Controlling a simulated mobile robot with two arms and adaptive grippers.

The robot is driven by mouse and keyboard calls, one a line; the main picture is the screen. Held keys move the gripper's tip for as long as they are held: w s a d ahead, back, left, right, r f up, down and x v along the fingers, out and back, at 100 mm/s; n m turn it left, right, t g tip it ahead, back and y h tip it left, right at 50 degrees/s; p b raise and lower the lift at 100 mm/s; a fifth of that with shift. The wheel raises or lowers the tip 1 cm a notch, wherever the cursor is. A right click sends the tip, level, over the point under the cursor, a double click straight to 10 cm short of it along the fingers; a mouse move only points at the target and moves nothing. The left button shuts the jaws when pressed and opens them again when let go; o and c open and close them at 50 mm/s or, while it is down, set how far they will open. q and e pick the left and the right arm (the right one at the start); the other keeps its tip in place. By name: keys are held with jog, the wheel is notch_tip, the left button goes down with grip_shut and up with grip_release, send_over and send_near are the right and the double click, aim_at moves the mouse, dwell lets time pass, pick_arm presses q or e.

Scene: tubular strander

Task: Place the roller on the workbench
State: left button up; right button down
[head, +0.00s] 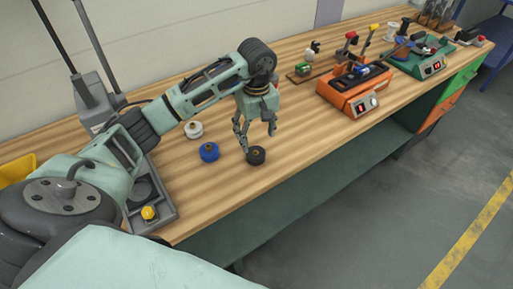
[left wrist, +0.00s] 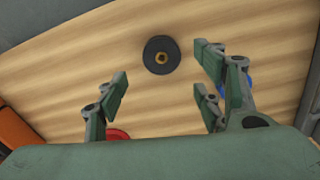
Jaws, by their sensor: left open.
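A black roller (head: 256,156) with a brass-coloured centre lies flat on the wooden workbench (head: 290,130), near its front edge. It also shows whole in the left wrist view (left wrist: 161,55). A blue roller (head: 209,152) and a white roller (head: 194,130) lie to its left on the bench. My left gripper (head: 257,140) points down just above and behind the black roller, open and empty, its fingers (left wrist: 162,78) spread apart. In the left wrist view the blue roller (left wrist: 222,85) is mostly hidden behind a finger. My right gripper is out of view.
An orange machine (head: 357,97) and a green machine (head: 425,63) stand farther right on the bench. A grey fixture with a yellow knob (head: 149,213) is at the left. A red round thing (left wrist: 117,134) is partly hidden by my gripper. The bench right of the black roller is clear.

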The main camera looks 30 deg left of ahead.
pick_arm(q)
notch_tip(320, 180, up, 5)
jog(key=shift+b, duration=0.45)
dwell(0.3)
